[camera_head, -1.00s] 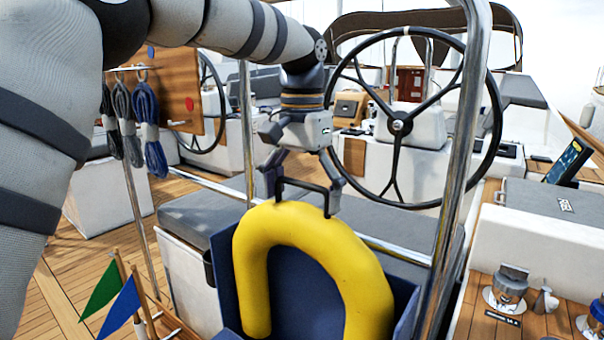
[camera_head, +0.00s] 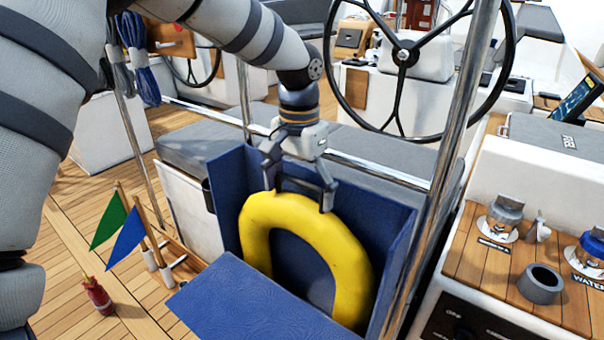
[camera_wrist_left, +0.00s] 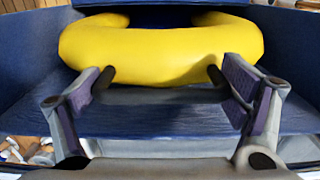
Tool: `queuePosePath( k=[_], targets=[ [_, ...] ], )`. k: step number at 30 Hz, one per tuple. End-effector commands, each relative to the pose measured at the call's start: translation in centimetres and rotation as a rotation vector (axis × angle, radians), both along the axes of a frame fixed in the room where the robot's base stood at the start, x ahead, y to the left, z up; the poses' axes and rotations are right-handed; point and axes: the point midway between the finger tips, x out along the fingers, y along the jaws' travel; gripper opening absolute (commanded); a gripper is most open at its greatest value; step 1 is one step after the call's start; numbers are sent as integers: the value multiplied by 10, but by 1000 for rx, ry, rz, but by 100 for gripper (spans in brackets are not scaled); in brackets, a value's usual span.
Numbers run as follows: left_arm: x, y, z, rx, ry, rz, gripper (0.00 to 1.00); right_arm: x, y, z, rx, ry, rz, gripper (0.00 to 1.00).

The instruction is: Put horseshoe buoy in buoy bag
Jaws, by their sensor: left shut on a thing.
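The yellow horseshoe buoy (camera_head: 345,250) stands upright, its curved end up, between the walls of the blue buoy bag (camera_head: 400,225). The bag's blue front part (camera_head: 250,300) hides the buoy's lower left leg. My left gripper (camera_head: 298,192) is above the buoy, its fingers shut on the dark handle (camera_head: 296,184) at the buoy's top. In the left wrist view, the fingers (camera_wrist_left: 162,92) hold both ends of that handle. The yellow buoy (camera_wrist_left: 160,55) lies beyond them with blue bag walls (camera_wrist_left: 25,60) on both sides. My right gripper is not in view.
A steel post (camera_head: 455,150) rises close to the bag's right side. A steering wheel (camera_head: 402,55) and grey seat cushions (camera_head: 190,150) lie behind. Green and blue flags (camera_head: 125,240) stand at left. A wooden counter with fittings (camera_head: 500,220) is at right.

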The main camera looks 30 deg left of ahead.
Motion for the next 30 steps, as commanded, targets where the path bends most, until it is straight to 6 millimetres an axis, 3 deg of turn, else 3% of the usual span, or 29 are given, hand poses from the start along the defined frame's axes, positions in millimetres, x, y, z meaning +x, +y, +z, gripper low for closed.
queuePosePath(
  k=[30],
  targets=[
    [1,0,-15,1,-6,-1,29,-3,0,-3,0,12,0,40]
  ],
)
